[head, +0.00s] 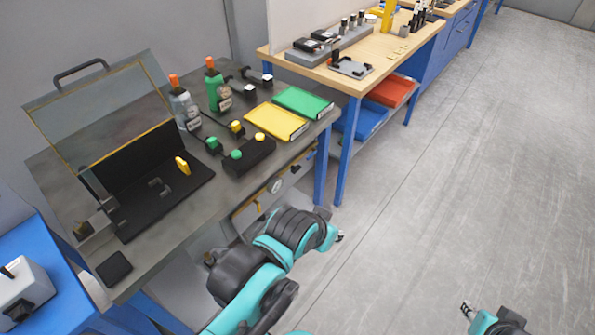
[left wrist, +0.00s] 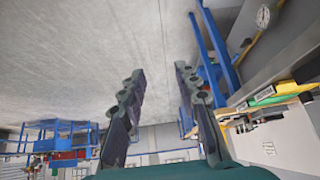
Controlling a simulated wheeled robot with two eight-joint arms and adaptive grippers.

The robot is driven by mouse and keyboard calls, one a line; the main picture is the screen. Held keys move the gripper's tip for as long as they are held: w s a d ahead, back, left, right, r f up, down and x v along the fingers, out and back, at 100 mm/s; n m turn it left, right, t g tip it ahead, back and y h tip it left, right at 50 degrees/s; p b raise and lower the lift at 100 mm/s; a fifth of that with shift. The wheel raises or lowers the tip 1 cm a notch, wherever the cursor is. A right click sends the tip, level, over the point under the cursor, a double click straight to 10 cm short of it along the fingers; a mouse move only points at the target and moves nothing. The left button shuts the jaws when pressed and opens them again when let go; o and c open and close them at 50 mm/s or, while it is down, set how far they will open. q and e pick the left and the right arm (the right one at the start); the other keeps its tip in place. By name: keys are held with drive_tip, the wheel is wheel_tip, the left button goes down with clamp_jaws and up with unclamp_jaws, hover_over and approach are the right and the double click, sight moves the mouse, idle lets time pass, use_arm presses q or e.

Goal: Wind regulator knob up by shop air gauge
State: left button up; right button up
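The round white shop air gauge (head: 276,186) sits on the front of the dark-topped bench, under its edge. It also shows in the left wrist view (left wrist: 263,17), upper right, beside a yellow pipe. A small part below the gauge (head: 259,207) may be the regulator knob; it is too small to be sure. My left gripper (head: 339,237) is in front of the bench, right of and below the gauge, mostly hidden by its arm. In the left wrist view its two fingers (left wrist: 160,105) are wide apart with nothing between them. My right gripper (head: 467,310) is only partly visible at the bottom right, over the floor.
The bench (head: 60,175) carries a hinged clear cover, a black fixture, bottles, yellow and green folders, and a button box (head: 250,156). A wooden-topped bench (head: 395,50) with red and blue bins stands behind. The grey floor (head: 480,150) to the right is clear.

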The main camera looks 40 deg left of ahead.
sight(298, 170)
use_arm(q)
drive_tip(key=o, duration=0.7)
drive_tip(key=shift+w, duration=0.1)
drive_tip(key=w+a+n+g+y, duration=0.1)
drive_tip(key=w+a+y, duration=0.1)
drive_tip(key=w+a, duration=0.2)
drive_tip(key=w+a+r+n+g+y, duration=0.1)
drive_tip(key=w+a, duration=0.3)
drive_tip(key=w, duration=0.5)
drive_tip(key=shift+w+a+n+y, duration=0.15)
drive_tip(key=shift+n+y, duration=0.65)
drive_tip(key=w+a+f+n+g+y, duration=0.1)
drive_tip(key=w+a+f+n+y, duration=0.4)
drive_tip(key=w, duration=0.3)
drive_tip(key=w+a+f+n+g+y, duration=0.1)
drive_tip(key=w+a+f+n+y, duration=0.3)
drive_tip(key=w+f, duration=0.45)
wheel_tip(298, 170, down, 11)
drive_tip(key=s+a+n+g+y, duration=0.2)
drive_tip(key=a+n+y, duration=0.1)
drive_tip(key=n+y, duration=0.15)
drive_tip(key=a, duration=0.6)
drive_tip(key=shift+w+a+b, duration=0.2)
drive_tip(key=shift+w+b, duration=0.1)
drive_tip(key=c, duration=1.2)
